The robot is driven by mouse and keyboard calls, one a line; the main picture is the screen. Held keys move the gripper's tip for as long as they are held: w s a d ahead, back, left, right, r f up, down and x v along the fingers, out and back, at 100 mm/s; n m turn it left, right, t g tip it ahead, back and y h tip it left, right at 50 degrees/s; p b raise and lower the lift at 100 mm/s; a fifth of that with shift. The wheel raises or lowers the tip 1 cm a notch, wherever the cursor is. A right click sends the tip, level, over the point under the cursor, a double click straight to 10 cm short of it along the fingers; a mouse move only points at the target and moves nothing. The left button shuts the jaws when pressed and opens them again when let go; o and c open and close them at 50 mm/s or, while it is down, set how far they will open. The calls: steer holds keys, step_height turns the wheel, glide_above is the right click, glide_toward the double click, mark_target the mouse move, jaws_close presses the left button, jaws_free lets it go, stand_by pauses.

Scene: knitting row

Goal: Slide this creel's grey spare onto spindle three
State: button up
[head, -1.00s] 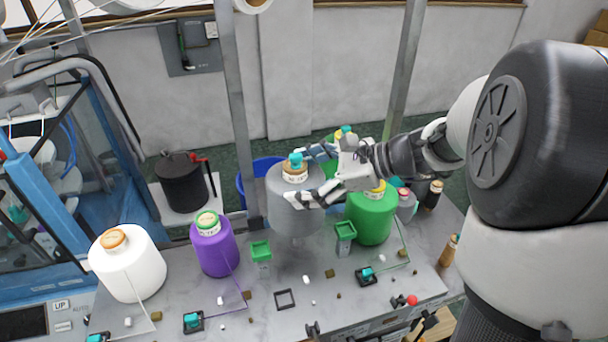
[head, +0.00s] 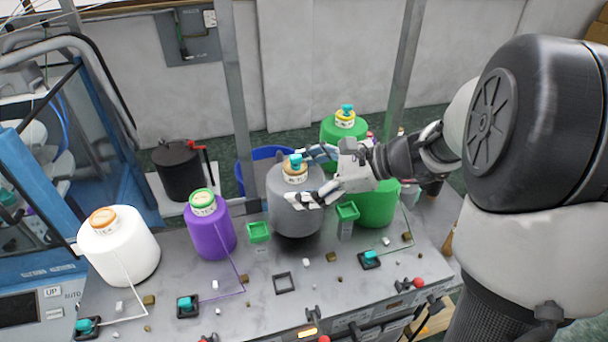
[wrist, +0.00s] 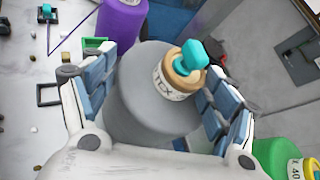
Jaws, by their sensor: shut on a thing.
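The grey spare (head: 295,212) is an upright grey cone of yarn with a tan top, a white label and a teal tip. My gripper (head: 309,174) is shut around its upper part from the right. In the wrist view the grey cone (wrist: 150,105) sits between my two padded fingers (wrist: 157,88). Its base looks at or just above the table, over the spot between the purple and green cones; I cannot tell whether it touches. Any spindle under it is hidden by the cone.
A white cone (head: 122,252) and a purple cone (head: 210,235) stand to the left on the table. A green cone (head: 377,205) stands right, partly behind my gripper, with another green cone (head: 340,130) behind. Small green bins (head: 258,232) and posts flank the grey cone.

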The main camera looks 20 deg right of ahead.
steer(key=shift+f+b, duration=1)
steer(key=shift+f, duration=0.5)
steer(key=o, duration=2.1)
steer(key=shift+f, duration=0.1)
steer(key=shift+s, duration=0.1)
glide_toward(315, 187)
steer(key=shift+a, duration=0.25)
